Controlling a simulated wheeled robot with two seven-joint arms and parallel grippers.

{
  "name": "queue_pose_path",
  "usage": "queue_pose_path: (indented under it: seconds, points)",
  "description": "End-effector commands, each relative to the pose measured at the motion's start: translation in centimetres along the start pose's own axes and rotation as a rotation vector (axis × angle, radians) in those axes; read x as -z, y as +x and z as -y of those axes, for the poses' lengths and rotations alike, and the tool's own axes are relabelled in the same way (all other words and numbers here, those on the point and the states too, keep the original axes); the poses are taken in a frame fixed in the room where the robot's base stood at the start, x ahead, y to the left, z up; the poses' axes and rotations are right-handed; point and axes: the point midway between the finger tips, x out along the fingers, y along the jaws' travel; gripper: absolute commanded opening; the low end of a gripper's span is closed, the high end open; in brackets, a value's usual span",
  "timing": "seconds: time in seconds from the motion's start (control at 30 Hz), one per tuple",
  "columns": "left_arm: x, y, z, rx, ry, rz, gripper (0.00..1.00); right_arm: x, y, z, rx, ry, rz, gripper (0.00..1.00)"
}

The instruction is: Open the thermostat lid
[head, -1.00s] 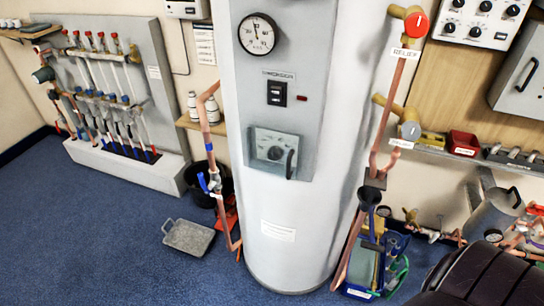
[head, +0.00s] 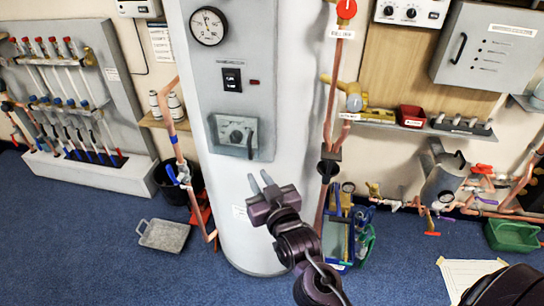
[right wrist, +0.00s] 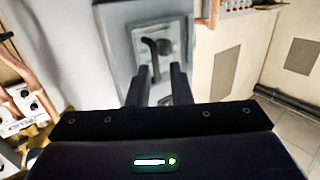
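The thermostat lid (head: 263,153) is a clear-looking grey panel on the front of the white cylinder (head: 222,218), over a round dial (head: 236,135). It looks shut. Its black upright handle (head: 250,145) is at its right side. My right gripper (head: 260,180) is below the handle and apart from it, fingers open and pointing up toward the panel. In the right wrist view, the open fingers (right wrist: 158,82) are either side of a line to the dark handle (right wrist: 163,48), with nothing visible between them. My left gripper is not in view.
Copper pipes with valves run along both sides of the cylinder, the right one (head: 333,95) close to my right arm. A blue tool tray (head: 338,240) is on the floor at the cylinder's right. A grey metal tray (head: 163,235) lies on open blue floor at left.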

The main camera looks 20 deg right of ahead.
Motion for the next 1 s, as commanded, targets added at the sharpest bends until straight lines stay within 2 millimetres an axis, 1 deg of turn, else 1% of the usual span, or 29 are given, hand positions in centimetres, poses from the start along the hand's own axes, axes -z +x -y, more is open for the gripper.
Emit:
queue_pose_path:
  seconds: [0.03, 0.1, 0.17, 0.27, 0.5, 0.6, 0.77, 1.0]
  points:
    - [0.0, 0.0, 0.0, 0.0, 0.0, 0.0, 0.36, 1.3, -0.2, -0.2, -0.006, 0.004, -0.023, 0.19]
    - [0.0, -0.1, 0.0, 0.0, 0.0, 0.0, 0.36, 2.3, -0.2, -0.4, -0.01, 0.007, -0.041, 0.19]
    - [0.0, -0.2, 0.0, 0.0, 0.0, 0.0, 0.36, 2.7, 0.2, -0.5, -0.011, 0.008, -0.047, 0.19]
    - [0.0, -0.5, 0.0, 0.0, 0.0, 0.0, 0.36, 2.8, 1.4, -0.5, -0.012, 0.007, -0.047, 0.19]
    - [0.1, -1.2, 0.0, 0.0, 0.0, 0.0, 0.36, 3.0, 5.2, -0.5, -0.011, 0.007, -0.046, 0.19]
    - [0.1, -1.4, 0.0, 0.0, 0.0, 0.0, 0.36, 2.9, 6.4, -0.5, -0.01, 0.007, -0.045, 0.19]
    - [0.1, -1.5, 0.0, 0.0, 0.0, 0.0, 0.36, 2.8, 7.3, -0.5, -0.01, 0.007, -0.044, 0.19]
    - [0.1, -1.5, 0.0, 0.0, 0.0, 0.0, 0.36, 2.8, 7.4, -0.5, -0.01, 0.007, -0.044, 0.19]
